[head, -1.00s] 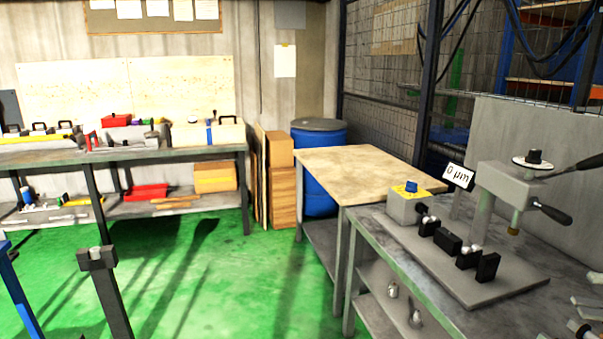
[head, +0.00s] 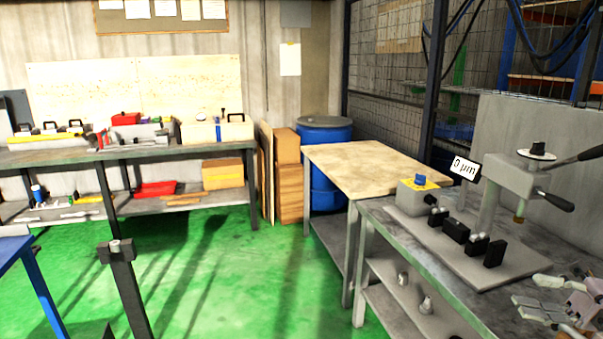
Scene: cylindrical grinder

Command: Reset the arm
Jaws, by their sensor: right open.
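My right gripper (head: 532,294) is at the lower right corner of the head view. It is open, and I see nothing between its fingers. It is in front of the grey bench (head: 440,300) that carries a measuring fixture (head: 470,255), and appears apart from the fixture. My left gripper is out of view.
The fixture has black blocks, a lever press (head: 515,180) and a small display (head: 464,168). A wood-topped table (head: 375,163) adjoins the bench. A dark post (head: 125,285) and a blue-legged table (head: 40,290) stand at left. Green floor (head: 240,290) between is clear.

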